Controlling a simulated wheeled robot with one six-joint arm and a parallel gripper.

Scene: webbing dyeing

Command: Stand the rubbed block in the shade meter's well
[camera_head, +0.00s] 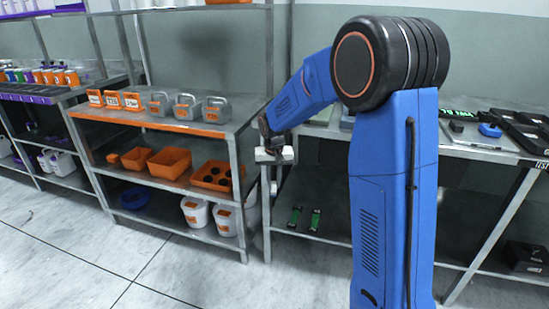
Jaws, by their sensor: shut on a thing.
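My gripper (276,153) hangs at the end of the blue arm, in the gap between the orange-topped rack and the right-hand bench. It is shut on a small pale block (264,156), held in the air. The jaws hide part of the block, and its rubbed face cannot be made out. I cannot tell the shade meter or its well for certain; my arm covers part of the bench.
The orange-topped rack (236,126) holds grey cans (187,106), orange bins (170,162) and white tubs (195,213). The right-hand bench (455,148) carries a blue item (490,130) and black trays (520,132). Green strips (316,219) lie on its lower shelf. The front floor is clear.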

